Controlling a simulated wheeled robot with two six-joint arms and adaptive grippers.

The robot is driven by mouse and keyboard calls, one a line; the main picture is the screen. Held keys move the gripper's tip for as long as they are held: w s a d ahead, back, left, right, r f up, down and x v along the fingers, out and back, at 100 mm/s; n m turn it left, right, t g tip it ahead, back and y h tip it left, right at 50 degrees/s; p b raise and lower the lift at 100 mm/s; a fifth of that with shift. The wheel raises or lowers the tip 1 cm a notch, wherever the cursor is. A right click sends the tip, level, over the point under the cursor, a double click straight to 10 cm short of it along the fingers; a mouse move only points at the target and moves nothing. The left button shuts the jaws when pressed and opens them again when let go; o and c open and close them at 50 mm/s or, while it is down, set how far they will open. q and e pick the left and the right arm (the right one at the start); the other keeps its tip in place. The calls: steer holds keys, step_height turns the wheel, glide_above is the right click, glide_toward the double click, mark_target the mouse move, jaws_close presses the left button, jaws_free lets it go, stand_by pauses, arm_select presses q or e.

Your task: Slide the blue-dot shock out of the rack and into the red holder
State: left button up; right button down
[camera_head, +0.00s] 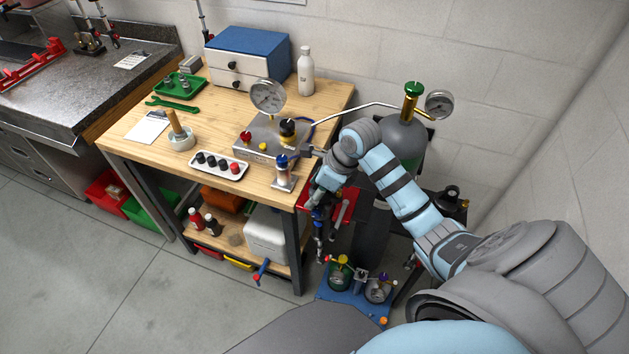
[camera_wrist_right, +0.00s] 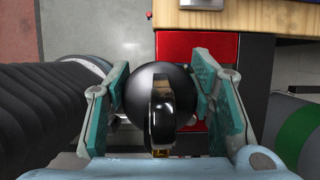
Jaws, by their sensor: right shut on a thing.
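My right gripper (camera_head: 318,197) is at the right end of the wooden workbench, beside a red panel (camera_head: 347,194). In the right wrist view the gripper (camera_wrist_right: 162,78) is shut on a dark shock (camera_wrist_right: 137,92), whose round black end and eye lie between the teal fingers. The red panel also shows there (camera_wrist_right: 181,46), just beyond the shock. In the head view dark shock parts (camera_head: 319,234) hang below the gripper, and a grey cylinder (camera_head: 341,214) is beside them. I cannot see a blue dot on the held shock, nor tell whether it is still seated. My left gripper is not in view.
The workbench (camera_head: 125,145) carries a gauge box (camera_head: 255,147), a tray of coloured knobs (camera_head: 218,166) and a small blue-topped fitting (camera_head: 281,161). A grey gas cylinder (camera_head: 402,137) stands behind my right arm. A blue base with gauges (camera_head: 335,296) is below. Floor at left is clear.

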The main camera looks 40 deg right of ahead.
steer(key=w+d+f+b, duration=0.1)
steer(key=w+d+b, duration=0.4)
steer(key=d, duration=0.2)
steer(key=shift+d, duration=0.15)
stand_by(0.8)
steer(key=shift+w+f, duration=0.1)
steer(key=c, duration=0.8)
jaws_free()
steer(key=shift+c, duration=0.2)
steer(key=shift+o, duration=1)
steer(key=v, duration=1.2)
